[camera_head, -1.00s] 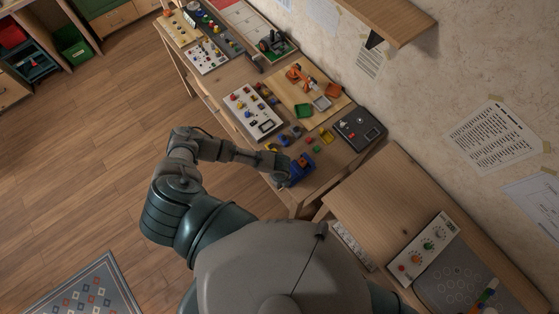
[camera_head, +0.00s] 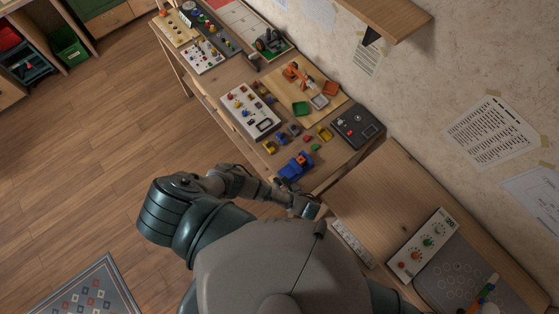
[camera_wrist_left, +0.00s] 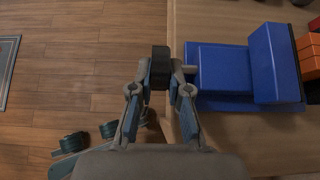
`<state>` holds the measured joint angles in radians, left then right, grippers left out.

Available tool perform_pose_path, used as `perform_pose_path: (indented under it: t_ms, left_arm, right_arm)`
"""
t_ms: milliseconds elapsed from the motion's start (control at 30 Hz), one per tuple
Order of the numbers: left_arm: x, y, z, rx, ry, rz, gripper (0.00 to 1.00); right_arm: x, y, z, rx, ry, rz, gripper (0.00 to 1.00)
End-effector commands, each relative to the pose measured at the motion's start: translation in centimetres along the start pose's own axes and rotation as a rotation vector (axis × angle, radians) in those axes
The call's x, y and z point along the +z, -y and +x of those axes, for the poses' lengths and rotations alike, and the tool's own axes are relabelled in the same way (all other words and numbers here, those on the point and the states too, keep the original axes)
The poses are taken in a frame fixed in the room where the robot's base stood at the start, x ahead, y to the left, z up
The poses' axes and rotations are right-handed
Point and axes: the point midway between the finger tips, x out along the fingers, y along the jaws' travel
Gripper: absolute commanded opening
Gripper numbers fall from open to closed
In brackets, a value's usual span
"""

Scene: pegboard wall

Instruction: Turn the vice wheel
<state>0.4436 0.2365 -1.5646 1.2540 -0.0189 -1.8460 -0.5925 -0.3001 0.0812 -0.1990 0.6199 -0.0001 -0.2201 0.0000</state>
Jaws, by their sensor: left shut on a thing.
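A blue blocky body (camera_wrist_left: 232,72), which looks like the vice, sits at the table's edge in the left wrist view. It also shows in the head view (camera_head: 296,166) near the table's front end. A dark, short, upright piece (camera_wrist_left: 160,60) stands between my left fingertips, just left of the blue body; it looks like the wheel, seen edge-on. My left gripper (camera_wrist_left: 160,88) is shut on this dark piece. In the head view my left gripper (camera_head: 309,207) is low at the table's near corner, and the wheel cannot be made out there. My right gripper is out of view.
A white button panel (camera_head: 249,110), small coloured blocks, a wooden board (camera_head: 325,82) and a dark box (camera_head: 357,127) crowd the table. A second table (camera_head: 385,205) adjoins it, mostly bare on this side. Open wooden floor (camera_head: 90,150) lies to the left.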

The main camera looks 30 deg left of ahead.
Motion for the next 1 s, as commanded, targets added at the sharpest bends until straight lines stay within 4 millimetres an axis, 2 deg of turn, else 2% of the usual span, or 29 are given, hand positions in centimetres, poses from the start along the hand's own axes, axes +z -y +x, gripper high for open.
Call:
perform_pose_path:
  t_ms: [400, 967, 1000]
  left_arm:
    - [-0.44, 0.17, 0.11, -0.005, 0.192, 0.0, 0.0]
    - [-0.59, 0.08, 0.12, -0.005, 0.215, 0.002, 0.0]
    - [-0.61, 0.08, 0.12, -0.005, 0.215, 0.002, 0.24]
  right_arm:
    - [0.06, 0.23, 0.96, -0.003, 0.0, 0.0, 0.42]
    - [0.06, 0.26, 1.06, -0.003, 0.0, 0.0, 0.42]
    - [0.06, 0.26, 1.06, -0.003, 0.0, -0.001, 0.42]
